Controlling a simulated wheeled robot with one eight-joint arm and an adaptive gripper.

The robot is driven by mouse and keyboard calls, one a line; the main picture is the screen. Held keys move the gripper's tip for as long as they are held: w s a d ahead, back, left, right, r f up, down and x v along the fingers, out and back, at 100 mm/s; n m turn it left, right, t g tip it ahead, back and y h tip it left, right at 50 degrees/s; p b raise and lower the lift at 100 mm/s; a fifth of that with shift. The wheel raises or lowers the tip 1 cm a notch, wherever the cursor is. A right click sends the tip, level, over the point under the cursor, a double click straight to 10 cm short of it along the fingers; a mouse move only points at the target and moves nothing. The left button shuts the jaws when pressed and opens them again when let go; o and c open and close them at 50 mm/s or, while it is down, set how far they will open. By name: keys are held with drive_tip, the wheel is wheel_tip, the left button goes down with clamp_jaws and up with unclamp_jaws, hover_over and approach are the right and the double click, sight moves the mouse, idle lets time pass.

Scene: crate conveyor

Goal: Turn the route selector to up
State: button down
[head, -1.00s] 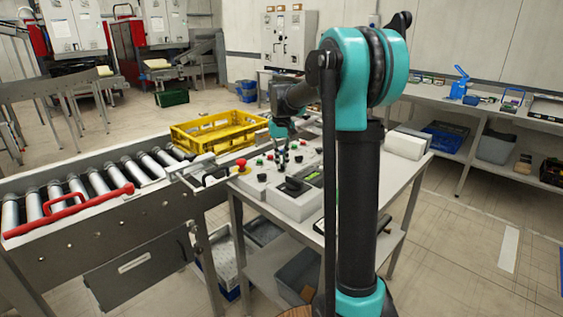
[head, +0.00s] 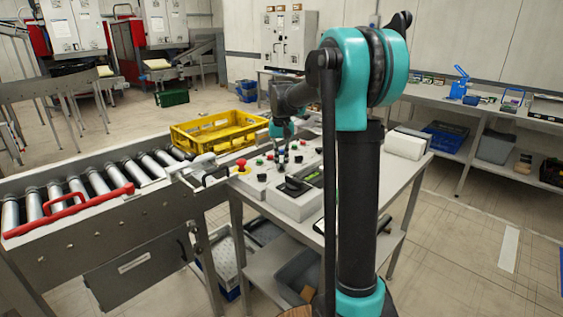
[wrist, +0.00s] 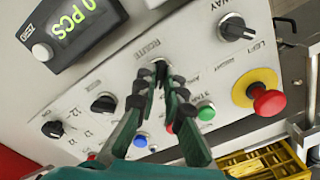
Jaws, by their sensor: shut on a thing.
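The route selector (wrist: 161,68) is a small black knob on the light grey control panel (wrist: 110,75), beside the printed word ROUTE. My gripper (wrist: 158,82) has its two dark fingers on either side of this knob and is shut on it. The fingers hide much of the knob, and I cannot read which way it points. In the head view my gripper (head: 283,152) is pointed down at the panel on the table, and the selector is too small to make out there.
Around the selector are other black knobs (wrist: 104,102), a green button (wrist: 206,111), a blue button (wrist: 140,140) and a red emergency button (wrist: 268,101) on yellow. A counter display (wrist: 70,28) stands beside them. A yellow crate (head: 215,128) and a roller conveyor (head: 75,190) lie left of the panel.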

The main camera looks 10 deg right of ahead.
drive_tip(key=c, duration=1.6)
unclamp_jaws()
drive_tip(key=shift+r, duration=0.1)
wheel_tip(320, 180, up, 12)
drive_tip(key=shift+f, duration=0.1)
